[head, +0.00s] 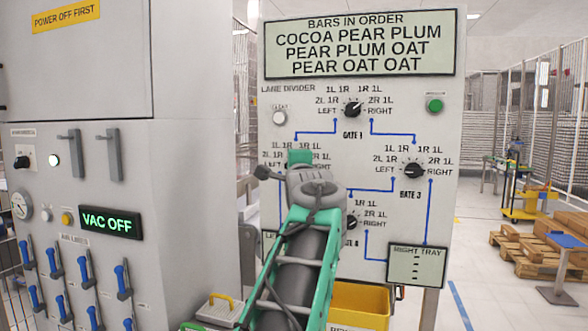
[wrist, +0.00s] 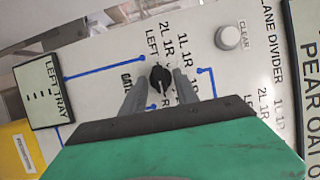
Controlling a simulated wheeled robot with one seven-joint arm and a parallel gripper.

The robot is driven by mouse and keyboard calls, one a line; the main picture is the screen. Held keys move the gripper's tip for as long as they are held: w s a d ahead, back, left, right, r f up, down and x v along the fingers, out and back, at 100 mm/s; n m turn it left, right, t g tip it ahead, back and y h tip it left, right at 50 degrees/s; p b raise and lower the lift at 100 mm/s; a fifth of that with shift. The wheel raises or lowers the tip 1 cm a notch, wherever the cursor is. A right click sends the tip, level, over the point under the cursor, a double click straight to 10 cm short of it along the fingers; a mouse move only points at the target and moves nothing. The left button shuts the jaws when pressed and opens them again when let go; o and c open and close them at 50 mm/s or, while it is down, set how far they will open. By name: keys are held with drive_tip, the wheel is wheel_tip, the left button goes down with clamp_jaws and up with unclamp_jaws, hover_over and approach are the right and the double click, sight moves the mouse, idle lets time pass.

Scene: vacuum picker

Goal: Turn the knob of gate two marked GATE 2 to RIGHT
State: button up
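The gate two knob (wrist: 160,78) is black and round-based on the white panel in the wrist view. LEFT and 2L 1R are printed above it there; its gate label is partly covered by a finger. A pale mark shows on the knob, but I cannot tell surely which label it points at. My gripper (wrist: 160,88) is open, with one grey finger on each side of the knob and gaps visible between. In the head view my gripper (head: 300,160) is in front of the panel's left side and hides this knob.
The gate 1 knob (head: 352,110), gate 3 knob (head: 413,170) and partly hidden gate 4 knob (head: 352,222) are nearby. The CLEAR button (wrist: 228,37) is close to the right. A grey cabinet (head: 190,200) reading VAC OFF stands left. A yellow bin (head: 360,305) is below.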

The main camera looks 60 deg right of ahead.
drive_tip(key=shift+a, duration=0.1)
drive_tip(key=v, duration=0.7)
drive_tip(key=shift+s+a, duration=0.2)
drive_tip(key=shift+a, duration=0.1)
